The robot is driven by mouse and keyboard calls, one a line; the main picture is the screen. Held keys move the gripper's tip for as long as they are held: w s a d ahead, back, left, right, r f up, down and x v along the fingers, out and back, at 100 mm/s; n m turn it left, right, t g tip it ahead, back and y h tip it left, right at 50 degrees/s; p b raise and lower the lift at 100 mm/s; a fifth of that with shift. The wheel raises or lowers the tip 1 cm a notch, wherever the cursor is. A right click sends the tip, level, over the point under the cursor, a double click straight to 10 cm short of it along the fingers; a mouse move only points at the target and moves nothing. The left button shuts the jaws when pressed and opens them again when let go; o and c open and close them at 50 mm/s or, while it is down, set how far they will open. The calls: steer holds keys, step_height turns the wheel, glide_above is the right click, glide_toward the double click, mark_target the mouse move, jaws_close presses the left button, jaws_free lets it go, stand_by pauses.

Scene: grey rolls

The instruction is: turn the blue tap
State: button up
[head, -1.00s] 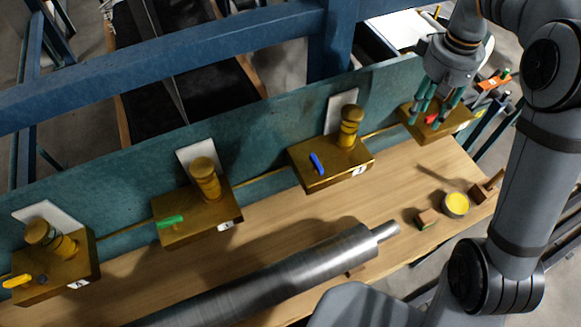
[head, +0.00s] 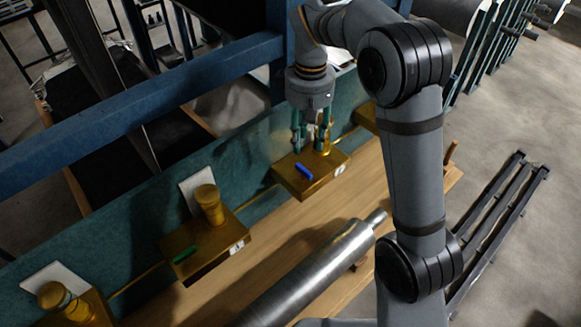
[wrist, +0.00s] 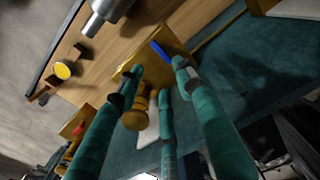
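The blue tap (head: 303,171) is a short blue lever on top of a brass-coloured box (head: 325,176) on the bench. In the wrist view the blue tap (wrist: 161,51) shows near the top, just beyond the fingertips. My gripper (head: 311,150) hangs over the box, fingers pointing down, close to the tap and the brass knob (head: 323,135), which they partly hide. In the wrist view my gripper (wrist: 157,75) has its green fingers spread, with nothing held between them. I cannot tell whether any finger touches the box or knob.
A box with a green tap (head: 185,254) stands to the left. A metal roll (head: 310,275) lies along the wooden bench (head: 285,222). A teal back panel (head: 235,145) rises behind the boxes. The wrist view shows a red tap (wrist: 72,148) and a yellow disc (wrist: 63,70).

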mark_target(305, 168)
step_height(305, 168, down, 10)
steer(key=shift+r+p, duration=0.1)
steer(key=shift+p, duration=0.55)
steer(key=shift+s, duration=0.1)
steer(key=shift+c, duration=1.4)
jaws_close()
